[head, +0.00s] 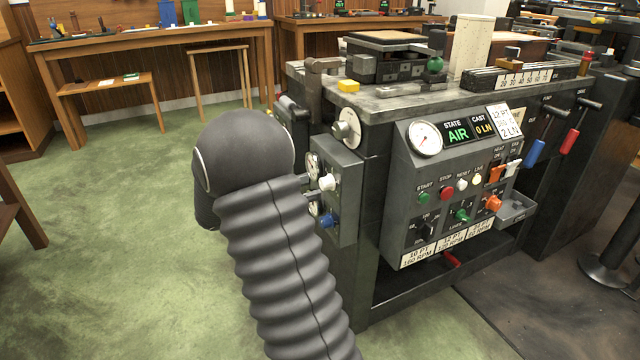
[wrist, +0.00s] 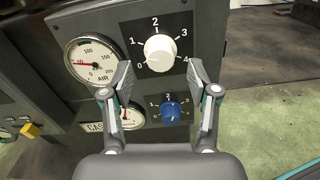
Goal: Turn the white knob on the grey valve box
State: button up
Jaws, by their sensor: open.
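The grey valve box (head: 345,190) is fixed to the left side of the caster machine. Its white knob (head: 327,182) shows in the head view, and in the wrist view the white knob (wrist: 160,54) sits above a blue knob (wrist: 174,110), inside a dial marked 0 to 4. My gripper (wrist: 158,78) is open in the wrist view, with one finger on each side and the tips a little below the white knob. It holds nothing, and I cannot tell how far the tips are from the panel.
An AIR gauge (wrist: 92,60) is left of the white knob, and a smaller gauge (wrist: 128,116) is partly behind my left finger. The control panel (head: 455,180) with buttons and levers stands to the right. Green floor (head: 110,230) lies open at left.

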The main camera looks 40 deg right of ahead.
aim_at(321, 184)
jog(key=shift+x, duration=2)
grip_shut()
